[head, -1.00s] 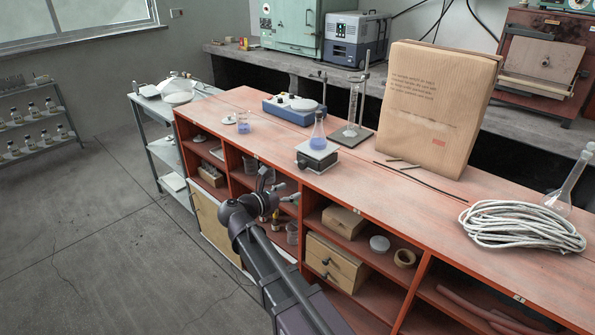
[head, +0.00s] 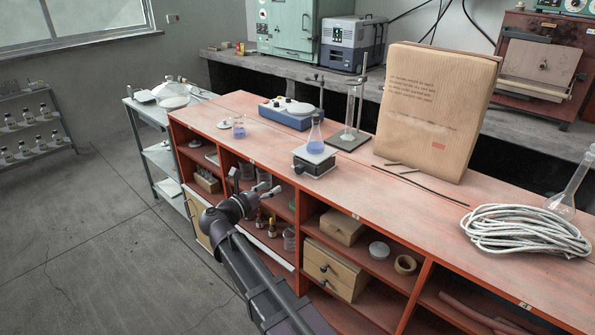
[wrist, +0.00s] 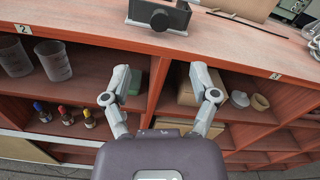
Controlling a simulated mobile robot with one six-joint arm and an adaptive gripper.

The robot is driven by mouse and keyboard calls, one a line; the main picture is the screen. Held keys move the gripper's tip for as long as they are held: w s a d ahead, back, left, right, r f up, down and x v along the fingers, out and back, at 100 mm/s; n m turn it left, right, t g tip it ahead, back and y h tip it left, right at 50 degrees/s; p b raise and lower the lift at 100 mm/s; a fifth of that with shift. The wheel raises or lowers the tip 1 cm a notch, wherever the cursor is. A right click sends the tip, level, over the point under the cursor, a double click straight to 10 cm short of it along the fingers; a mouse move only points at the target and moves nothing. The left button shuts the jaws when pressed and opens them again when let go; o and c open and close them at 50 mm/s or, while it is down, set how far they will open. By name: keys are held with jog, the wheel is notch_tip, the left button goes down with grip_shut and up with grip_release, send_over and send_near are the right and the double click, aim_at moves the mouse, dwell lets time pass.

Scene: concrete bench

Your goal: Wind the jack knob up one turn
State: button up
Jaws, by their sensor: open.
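The lab jack (head: 314,161) stands near the front edge of the red bench, with a flask of blue liquid (head: 315,138) on its top plate. In the wrist view the jack (wrist: 140,14) is at the top, cut off by the frame. Its dark round knob (wrist: 160,20) faces me on the front side. My gripper (head: 272,192) is in front of the bench, below and left of the jack in the head view. In the wrist view its two fingers (wrist: 160,74) are spread apart and empty, short of the knob and below it in the picture.
The bench's front edge (wrist: 110,40) and open shelves lie just beyond my fingers. Beakers (wrist: 52,60) and small bottles (wrist: 66,116) stand in the left bay. A stand with a glass cylinder (head: 350,136), a large paper-wrapped box (head: 436,110) and coiled rope (head: 525,232) are on the bench.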

aim_at(297, 171)
jog(key=x, duration=1.2)
jog(key=shift+w+d, duration=0.25)
jog(key=shift+d, duration=0.05)
grip_shut()
